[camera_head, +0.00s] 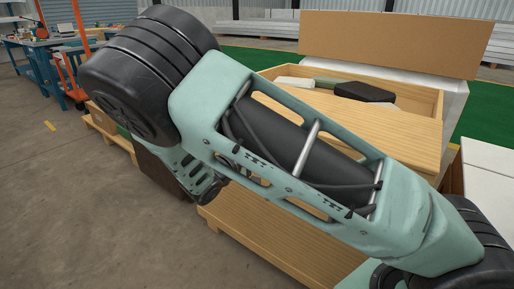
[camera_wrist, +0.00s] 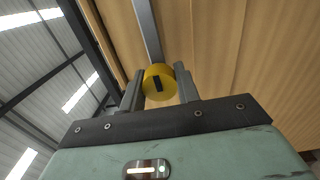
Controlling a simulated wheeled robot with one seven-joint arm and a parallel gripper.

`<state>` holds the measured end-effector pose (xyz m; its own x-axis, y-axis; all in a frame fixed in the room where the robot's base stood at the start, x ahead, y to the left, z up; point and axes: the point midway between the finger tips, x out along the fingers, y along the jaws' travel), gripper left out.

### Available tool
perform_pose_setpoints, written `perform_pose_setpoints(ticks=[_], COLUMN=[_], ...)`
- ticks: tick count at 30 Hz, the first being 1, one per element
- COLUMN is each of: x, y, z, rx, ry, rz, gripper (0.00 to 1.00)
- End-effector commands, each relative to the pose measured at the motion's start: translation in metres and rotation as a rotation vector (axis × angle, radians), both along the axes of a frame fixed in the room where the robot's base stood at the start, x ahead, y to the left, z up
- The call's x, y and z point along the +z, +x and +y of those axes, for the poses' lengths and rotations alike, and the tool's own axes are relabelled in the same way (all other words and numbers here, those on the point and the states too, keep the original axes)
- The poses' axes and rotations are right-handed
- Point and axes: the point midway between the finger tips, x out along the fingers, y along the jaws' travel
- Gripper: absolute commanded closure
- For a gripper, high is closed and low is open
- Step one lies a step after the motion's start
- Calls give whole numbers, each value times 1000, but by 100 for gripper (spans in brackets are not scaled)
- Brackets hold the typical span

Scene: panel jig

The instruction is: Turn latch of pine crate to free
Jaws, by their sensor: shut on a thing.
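The pine crate (camera_head: 418,130) stands in front of me at centre right in the head view, partly hidden behind my arm. Its pale wood face (camera_wrist: 220,45) fills the upper right of the wrist view. The latch shows there as a round yellow knob (camera_wrist: 159,73) with a short black mark, and a grey metal strip (camera_wrist: 148,30) runs from behind it along the wood. My gripper (camera_wrist: 159,88) has one finger on each side of the yellow knob and is shut on it. My gripper and the latch are hidden in the head view.
The crate is open at the top, with a black object (camera_head: 363,91) and pale pieces inside. A brown board (camera_head: 390,40) stands upright behind it. A white-topped unit (camera_head: 488,165) is at the right. An orange trolley (camera_head: 68,80) and clear floor (camera_head: 60,200) lie left.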

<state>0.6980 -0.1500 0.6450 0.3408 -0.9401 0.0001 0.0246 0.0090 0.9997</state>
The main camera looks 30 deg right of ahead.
Motion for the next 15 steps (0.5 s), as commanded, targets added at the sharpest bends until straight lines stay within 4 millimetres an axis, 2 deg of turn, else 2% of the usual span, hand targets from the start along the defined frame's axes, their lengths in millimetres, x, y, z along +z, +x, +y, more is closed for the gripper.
perform_pose_setpoints(ticks=[15], x=[-1], y=[0], z=[2], rx=[3], ry=[18], rz=[-39], gripper=[100])
